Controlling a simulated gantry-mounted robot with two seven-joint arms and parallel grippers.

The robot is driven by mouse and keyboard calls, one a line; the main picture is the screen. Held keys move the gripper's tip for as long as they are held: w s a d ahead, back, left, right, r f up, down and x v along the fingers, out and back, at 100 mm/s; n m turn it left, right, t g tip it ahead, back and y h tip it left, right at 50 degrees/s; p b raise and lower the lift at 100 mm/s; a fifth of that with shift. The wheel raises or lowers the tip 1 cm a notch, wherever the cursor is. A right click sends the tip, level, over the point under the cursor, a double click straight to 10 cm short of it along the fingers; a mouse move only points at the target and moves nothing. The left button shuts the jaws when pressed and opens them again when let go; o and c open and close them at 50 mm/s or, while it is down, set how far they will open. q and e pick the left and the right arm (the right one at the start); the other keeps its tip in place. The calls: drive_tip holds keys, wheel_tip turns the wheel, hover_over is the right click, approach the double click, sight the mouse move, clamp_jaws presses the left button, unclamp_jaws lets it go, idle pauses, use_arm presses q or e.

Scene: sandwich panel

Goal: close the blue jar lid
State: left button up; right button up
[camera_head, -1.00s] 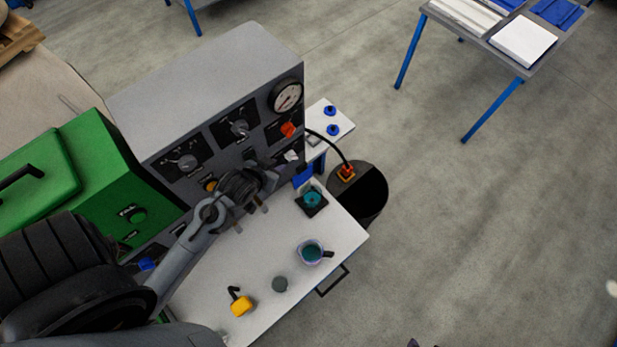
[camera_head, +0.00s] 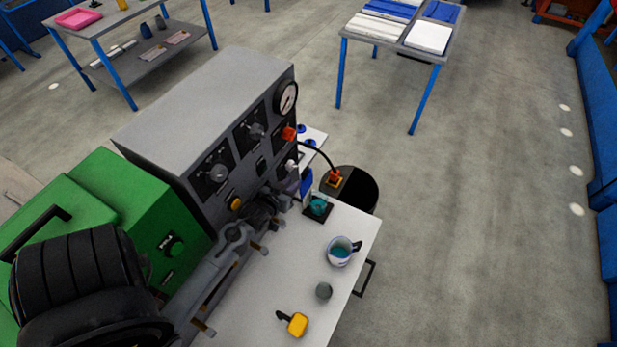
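A teal-blue round jar-like thing (camera_head: 318,206) stands on a black square pad at the back of the white worktop (camera_head: 290,270). I cannot tell its lid apart or whether it is shut. Two small blue knobs or caps (camera_head: 310,142) sit on a white side shelf behind the machine. My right gripper is not in view.
A pale mug with teal contents (camera_head: 339,252), a small grey cup (camera_head: 323,291) and a yellow tool (camera_head: 297,324) stand along the worktop. The grey panel (camera_head: 215,105) and green machine (camera_head: 150,215) block the left. A dark bin (camera_head: 358,184) stands behind the worktop. Floor at right is clear.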

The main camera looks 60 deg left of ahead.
sight(302, 175)
use_arm(q)
drive_tip(key=x, duration=1)
clamp_jaws()
